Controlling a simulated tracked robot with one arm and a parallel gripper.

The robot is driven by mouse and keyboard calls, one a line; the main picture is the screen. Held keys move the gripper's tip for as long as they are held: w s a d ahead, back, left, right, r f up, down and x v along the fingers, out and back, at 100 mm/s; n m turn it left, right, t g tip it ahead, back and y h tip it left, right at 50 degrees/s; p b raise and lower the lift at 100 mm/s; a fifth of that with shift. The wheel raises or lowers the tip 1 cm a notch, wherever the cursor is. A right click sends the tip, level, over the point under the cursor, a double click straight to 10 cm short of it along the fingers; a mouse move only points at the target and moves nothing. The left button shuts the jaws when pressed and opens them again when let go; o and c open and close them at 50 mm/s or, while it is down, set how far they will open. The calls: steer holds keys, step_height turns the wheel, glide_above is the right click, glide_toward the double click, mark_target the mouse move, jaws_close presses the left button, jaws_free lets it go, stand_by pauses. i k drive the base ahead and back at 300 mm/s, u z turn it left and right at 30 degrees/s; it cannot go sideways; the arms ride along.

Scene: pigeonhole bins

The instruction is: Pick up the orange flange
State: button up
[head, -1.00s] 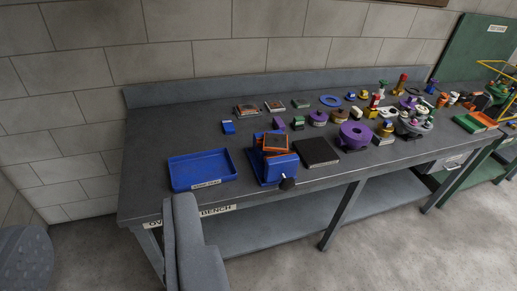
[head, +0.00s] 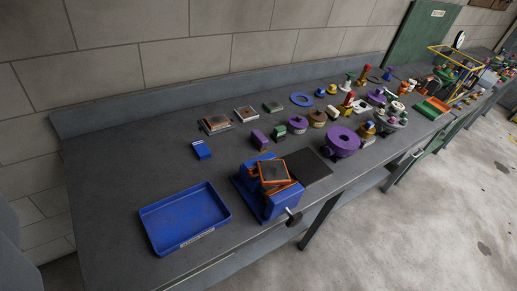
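I cannot make out an orange flange for certain. Small orange pieces (head: 428,81) stand in the crowded far right part of the bench, too small to tell their shape. An orange-edged square block (head: 273,172) sits on a blue vise-like fixture (head: 262,200) near the front edge. A purple ring-shaped part (head: 341,141) lies to its right. My gripper does not show in this view, and nothing shows whether it holds anything.
A dark grey bench (head: 120,170) runs along a block wall. A blue tray (head: 185,219) stands front left, and a dark flat plate (head: 306,166) lies beside the fixture. Several small coloured parts crowd the back right. The bench's left end and the floor at right are clear.

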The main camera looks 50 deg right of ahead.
mark_target(270, 172)
steer(key=z, duration=0.3)
steer(key=i, duration=0.9)
steer(key=z, duration=0.65)
